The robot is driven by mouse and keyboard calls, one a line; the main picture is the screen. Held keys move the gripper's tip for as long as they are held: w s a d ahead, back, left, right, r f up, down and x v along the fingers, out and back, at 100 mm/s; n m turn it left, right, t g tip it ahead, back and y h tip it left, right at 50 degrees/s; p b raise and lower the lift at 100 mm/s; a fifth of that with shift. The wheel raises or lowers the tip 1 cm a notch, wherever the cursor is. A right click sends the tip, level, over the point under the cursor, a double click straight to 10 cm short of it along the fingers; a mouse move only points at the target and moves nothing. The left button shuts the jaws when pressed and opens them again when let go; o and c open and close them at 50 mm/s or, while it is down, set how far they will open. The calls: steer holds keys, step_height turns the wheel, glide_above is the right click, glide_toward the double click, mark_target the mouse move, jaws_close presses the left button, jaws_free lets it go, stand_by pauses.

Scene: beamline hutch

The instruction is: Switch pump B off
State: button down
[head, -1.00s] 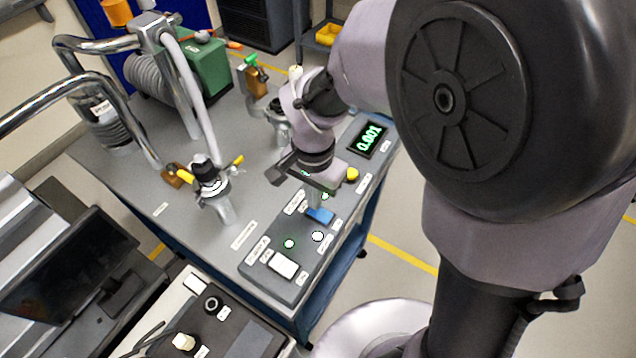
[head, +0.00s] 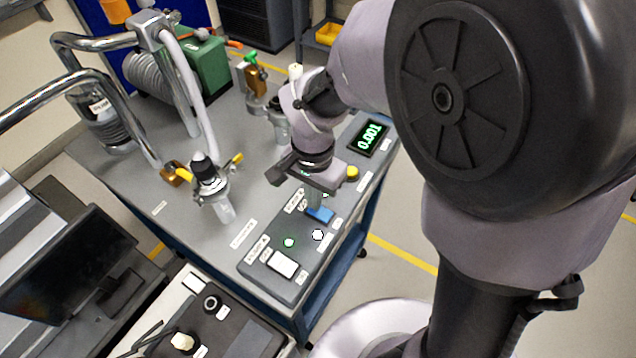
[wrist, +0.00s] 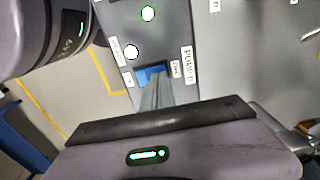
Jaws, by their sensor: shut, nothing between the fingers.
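The blue rocker switch (head: 320,215) sits on the grey control panel of the cart, beside a label that seems to read PUMP B (wrist: 188,65). It also shows in the wrist view (wrist: 151,73), partly covered by my fingers. My gripper (head: 315,205) is shut and empty, pointing down with its tips at or just above the blue switch. I cannot tell whether they touch it. A small green lamp (head: 326,194) behind the switch is mostly hidden by my gripper. The switch's tilt is not clear.
A white rocker switch (head: 283,263) with a lit green lamp (head: 289,243) lies nearer on the panel. A white round lamp (head: 318,235) is close to the blue switch. A yellow button (head: 352,172) and a display reading 0.001 (head: 369,137) are behind. A valve (head: 210,178) stands left.

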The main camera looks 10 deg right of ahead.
steer(key=shift+f+b, duration=0.45)
steer(key=shift+f, duration=0.1)
steer(key=shift+r, duration=0.15)
step_height(320, 180, up, 7)
steer(key=p, duration=0.5)
steer(key=shift+p, duration=0.4)
